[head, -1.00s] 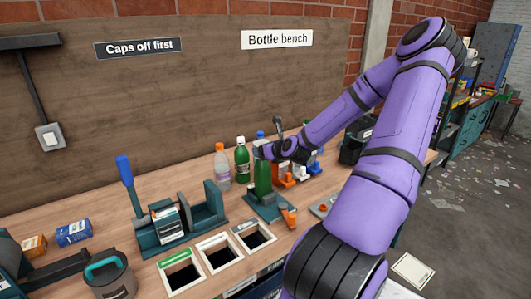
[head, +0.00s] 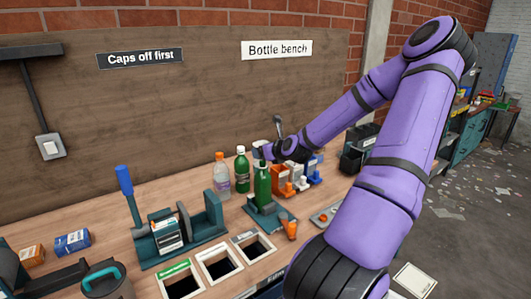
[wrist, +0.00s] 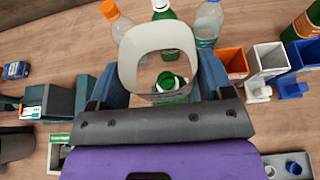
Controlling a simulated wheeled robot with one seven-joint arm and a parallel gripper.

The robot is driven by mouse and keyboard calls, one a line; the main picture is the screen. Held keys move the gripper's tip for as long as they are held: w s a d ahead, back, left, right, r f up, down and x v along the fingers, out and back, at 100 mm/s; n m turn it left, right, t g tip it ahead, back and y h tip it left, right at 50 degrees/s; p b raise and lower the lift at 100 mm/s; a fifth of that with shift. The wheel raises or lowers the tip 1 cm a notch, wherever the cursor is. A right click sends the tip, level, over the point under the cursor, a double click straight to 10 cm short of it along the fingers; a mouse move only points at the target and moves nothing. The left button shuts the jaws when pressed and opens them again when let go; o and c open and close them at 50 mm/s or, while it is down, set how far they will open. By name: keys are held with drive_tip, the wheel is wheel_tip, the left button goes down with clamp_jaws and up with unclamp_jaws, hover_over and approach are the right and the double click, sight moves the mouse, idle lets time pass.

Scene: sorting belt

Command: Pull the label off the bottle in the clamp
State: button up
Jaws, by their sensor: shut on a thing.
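The green bottle (head: 262,187) stands upright in the teal clamp (head: 268,216) on the bench. No label shows on its visible side. In the wrist view the open green neck of the bottle (wrist: 170,82) shows below my gripper. My gripper (head: 266,151) is above and behind the bottle in the head view. In the wrist view my gripper (wrist: 160,72) is shut on a pale, curled label (wrist: 127,76), which arches between the blue fingers. The label appears clear of the bottle, whose lower part is hidden in the wrist view.
An orange-capped bottle (head: 221,176) and a white-capped green bottle (head: 242,168) stand behind the clamp. Orange, white and blue holders (head: 283,180) are to its right. Framed bins (head: 219,262) line the front edge. A teal fixture with a blue lever (head: 124,180) is left.

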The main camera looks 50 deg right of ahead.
drive_tip(key=shift+r, duration=1)
